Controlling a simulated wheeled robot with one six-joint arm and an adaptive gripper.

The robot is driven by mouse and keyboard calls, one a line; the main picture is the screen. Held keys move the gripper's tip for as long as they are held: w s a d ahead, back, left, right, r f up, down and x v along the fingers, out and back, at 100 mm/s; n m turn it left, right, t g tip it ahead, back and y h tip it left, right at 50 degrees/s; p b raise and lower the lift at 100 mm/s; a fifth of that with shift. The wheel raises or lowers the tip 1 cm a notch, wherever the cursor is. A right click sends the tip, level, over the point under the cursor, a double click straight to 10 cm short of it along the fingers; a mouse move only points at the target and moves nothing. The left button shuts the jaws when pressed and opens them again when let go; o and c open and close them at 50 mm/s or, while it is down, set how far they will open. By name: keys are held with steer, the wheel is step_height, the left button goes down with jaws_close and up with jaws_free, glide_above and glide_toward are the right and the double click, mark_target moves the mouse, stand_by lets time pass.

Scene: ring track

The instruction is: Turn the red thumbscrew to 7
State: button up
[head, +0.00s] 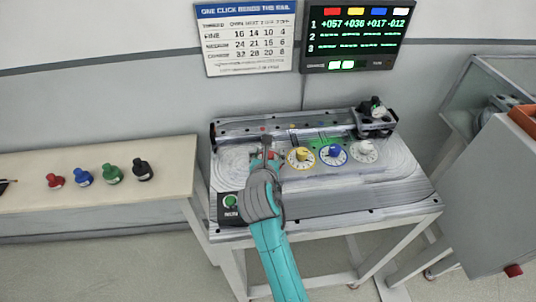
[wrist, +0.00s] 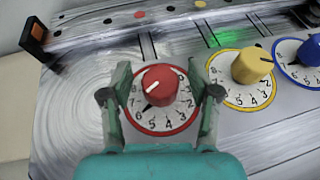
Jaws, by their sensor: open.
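The red thumbscrew (wrist: 160,86) stands in the middle of a white, red-rimmed number dial (wrist: 166,128) in the wrist view. A white line on its top points to the lower left; I cannot tell which number it meets. My gripper (wrist: 160,82) is open, with one finger on each side of the thumbscrew and a gap showing on both sides. Digits 2 to 5 show along the dial's near side; my fingers hide parts of the rim. In the head view my gripper (head: 266,155) is over the panel's left part and mostly hides the red thumbscrew.
Yellow (head: 300,155), blue (head: 333,150) and white (head: 364,148) knobs stand to the right. A green button (head: 230,201) is at the panel's front left. A lit display (head: 352,38) and a printed chart (head: 246,38) hang behind.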

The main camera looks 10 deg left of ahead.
jaws_close()
steer(key=shift+h, duration=0.3)
steer(key=shift+a+m+h, duration=0.1)
steer(key=shift+m+h, duration=1.2)
steer(key=shift+m+g+h, duration=0.6)
steer(key=shift+m+h, duration=1)
steer(key=shift+h, duration=0.2)
